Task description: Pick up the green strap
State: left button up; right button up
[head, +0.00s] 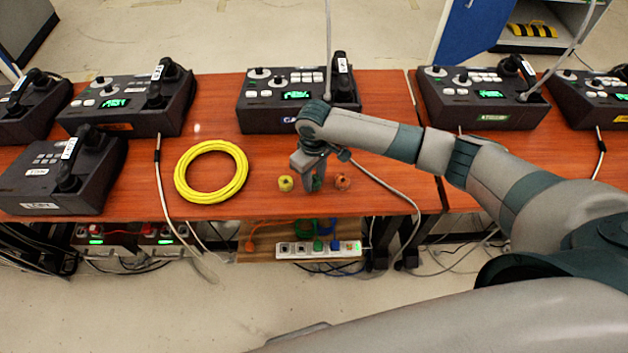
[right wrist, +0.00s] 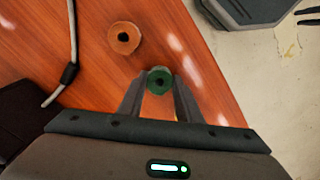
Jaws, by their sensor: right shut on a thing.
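The green strap (right wrist: 159,80) is a small green roll with a dark hole in its middle, seen in the right wrist view. My right gripper (right wrist: 160,88) is shut on it, with one finger on each side. In the head view the green strap (head: 317,183) shows only in part below the right gripper (head: 314,178), over the table near its front edge. I cannot tell whether it touches the table. An orange roll (head: 342,181) lies just to its right, and a yellow roll (head: 286,183) to its left. My left gripper is not in view.
A coiled yellow cable (head: 212,171) lies on the wooden table (head: 262,207) to the left. Several black paging phones (head: 296,97) stand along the back. A grey cable (head: 393,187) runs close to the right gripper. A white power strip (head: 318,247) sits below the table's front edge.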

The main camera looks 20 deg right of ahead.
aim_at(314, 180)
jog(key=shift+r, duration=0.15)
jog(key=shift+r+b, duration=0.35)
jog(key=shift+r, duration=0.25)
notch_tip(314, 180, up, 3)
jog(key=shift+f+b, duration=0.2)
jog(key=shift+b, duration=0.35)
jog(key=s+a+r+b, duration=0.1)
jog(key=s+a+r, duration=0.1)
jog(key=s+r, duration=0.5)
jog(key=s, duration=0.4)
jog(key=shift+s+b, duration=0.3)
jog(key=shift+b, duration=0.1)
jog(key=d+r+m+b, duration=0.2)
jog(key=d+r+m, duration=0.3)
jog(key=r, duration=0.6)
jog(key=shift+d+r+m, duration=0.15)
jog(key=shift+d+m, duration=0.15)
jog(key=shift+m, duration=0.1)
